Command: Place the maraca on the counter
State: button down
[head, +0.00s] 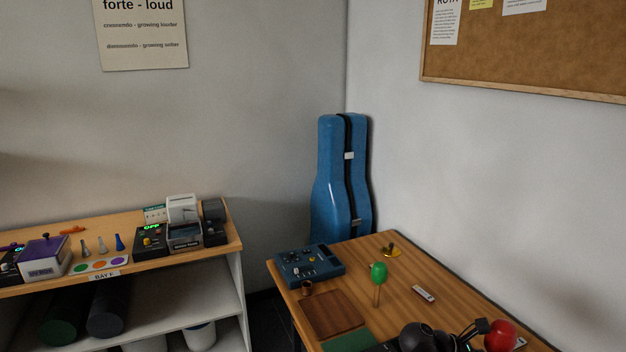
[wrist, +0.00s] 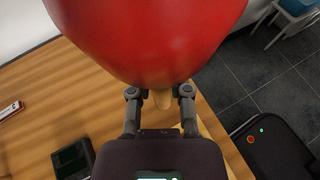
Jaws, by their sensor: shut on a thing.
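A red maraca (head: 500,336) is in my gripper (head: 480,330) near the right front of the wooden-topped table (head: 440,272). In the wrist view, the maraca's big red head (wrist: 150,35) fills the top middle. Its pale handle (wrist: 162,99) runs between the two fingers of my gripper (wrist: 160,94), which is shut on it. The wooden top (wrist: 50,85) shows below the maraca. A green maraca-like thing (head: 378,272) with a thin handle is on the table. Which surface is the counter, I cannot tell for sure.
The table holds a blue control box (head: 309,267), a small cup (head: 306,288), a brown board (head: 332,313), a green mat (head: 347,342), a harmonica (head: 423,293) and a brass item (head: 390,251). A shelf unit (head: 225,247) with boxes stands left.

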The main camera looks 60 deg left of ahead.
aim_at(506, 322)
notch_tip(506, 322, up, 12)
jog(key=p, duration=1)
jog(key=shift+p, duration=0.4)
jog(key=shift+s+a, duration=0.1)
